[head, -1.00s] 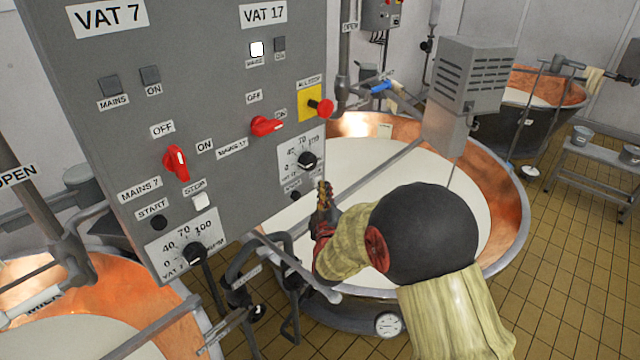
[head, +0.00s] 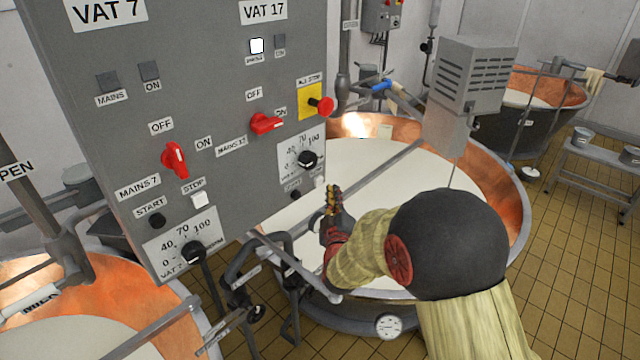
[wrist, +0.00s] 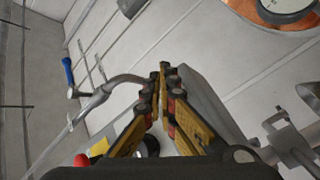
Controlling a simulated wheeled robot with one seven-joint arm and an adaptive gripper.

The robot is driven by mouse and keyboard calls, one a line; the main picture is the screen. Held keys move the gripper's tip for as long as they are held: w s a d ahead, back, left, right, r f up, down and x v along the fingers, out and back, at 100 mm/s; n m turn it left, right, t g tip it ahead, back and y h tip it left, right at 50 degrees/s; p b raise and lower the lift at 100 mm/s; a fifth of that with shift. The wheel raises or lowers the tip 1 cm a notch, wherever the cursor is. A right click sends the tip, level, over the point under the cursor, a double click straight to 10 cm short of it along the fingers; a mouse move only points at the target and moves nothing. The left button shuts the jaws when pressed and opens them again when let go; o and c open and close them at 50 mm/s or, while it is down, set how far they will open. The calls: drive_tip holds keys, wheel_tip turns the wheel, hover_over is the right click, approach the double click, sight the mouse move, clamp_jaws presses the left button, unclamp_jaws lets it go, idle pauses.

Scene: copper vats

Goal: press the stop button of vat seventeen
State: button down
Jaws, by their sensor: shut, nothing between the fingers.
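The VAT 17 section is the right side of the grey control panel (head: 225,120), under the VAT 17 sign (head: 263,11). Low on it is a black start button (head: 295,195), and right of that a small white button (head: 320,182), the vat's stop button by its place; its label cannot be read. My gripper (head: 333,190) is shut and empty, its fingertips just right of the white button in the head view. Whether they touch it cannot be told. In the wrist view my closed fingertips (wrist: 163,68) meet with nothing between them; the white button does not show there.
Above are a black dial knob (head: 307,159), a red mains switch (head: 266,123) and the red ALL STOP button (head: 325,106) sticking out. VAT 7 has its own white stop button (head: 199,200). A copper vat (head: 507,195) of white liquid lies below my arm.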

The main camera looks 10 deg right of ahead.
drive_tip(key=s+d, duration=0.2)
drive_tip(key=s, duration=0.1)
drive_tip(key=shift+b, duration=0.35)
idle(0.5)
drive_tip(key=s+f+m+g+y+b, duration=0.1)
drive_tip(key=s+f+m+g+b, duration=0.1)
drive_tip(key=s, duration=1.1)
drive_tip(key=s+f+m+g+y+b, duration=0.1)
drive_tip(key=s+f+m+g+b, duration=0.2)
drive_tip(key=s+f+g+b, duration=0.2)
drive_tip(key=s+a+f+m+g+y+b, duration=0.1)
drive_tip(key=s+f+g+b, duration=0.3)
drive_tip(key=s, duration=1.6)
drive_tip(key=m+g+b, duration=0.1)
drive_tip(key=g+b, duration=0.1)
drive_tip(key=b, duration=0.2)
drive_tip(key=shift+s+f+m, duration=0.2)
drive_tip(key=shift+s+m, duration=0.15)
drive_tip(key=shift+m, duration=0.05)
